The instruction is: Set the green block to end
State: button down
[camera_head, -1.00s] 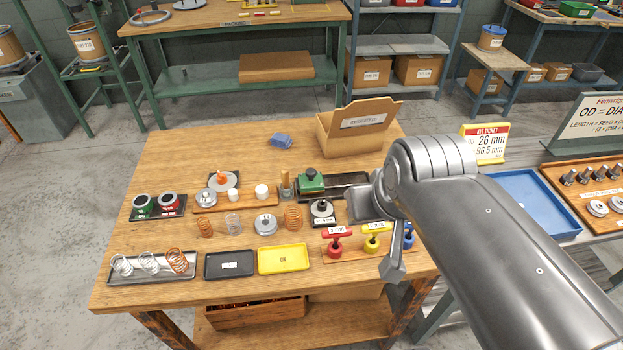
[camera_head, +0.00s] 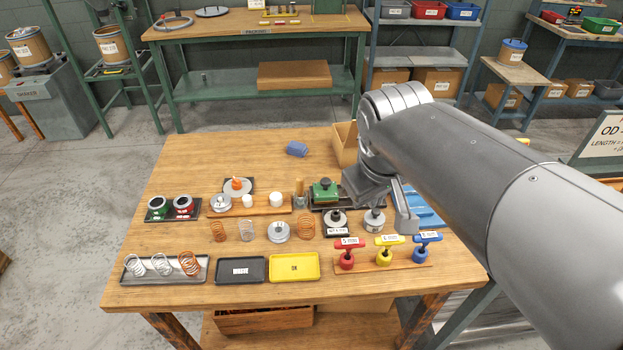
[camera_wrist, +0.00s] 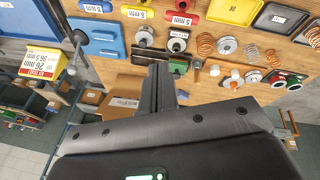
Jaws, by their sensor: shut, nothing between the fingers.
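The green block (camera_head: 325,191) with a dark knob on top sits on a dark rail (camera_head: 347,206) at the back middle of the table. My arm hides the right part of the rail. In the wrist view the green block (camera_wrist: 178,67) shows partly behind the fingers of my gripper (camera_wrist: 160,73). The fingers are shut and empty. In the head view my gripper is largely hidden by my arm, to the right of the block. I cannot tell how far above the table it is.
Red, yellow and blue T-handles (camera_head: 387,254) stand in front of the rail. Labelled round weights (camera_head: 336,222) stand close before it. A wooden peg (camera_head: 300,192) stands left of the block.

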jog(key=w+a+f+n+g+h, duration=0.1)
jog(key=w+a+f+n+h, duration=0.2)
jog(key=w, duration=0.8)
jog(key=w+a+f+n+g+h, duration=0.1)
jog(key=w+a+f+n+h, duration=0.2)
jog(key=w+a+f+n, duration=0.4)
jog(key=w+a+n, duration=0.4)
jog(key=a+n, duration=0.1)
jog(key=shift+w+a+n+h, duration=0.15)
jog(key=shift+a+n+h, duration=0.15)
jog(key=shift+h, duration=0.1)
send_near(323, 187)
jog(key=x, duration=0.4)
jog(key=shift+d+f, duration=0.2)
jog(key=shift+f, duration=0.05)
jog(key=d, duration=1.3)
jog(key=shift+d, duration=0.2)
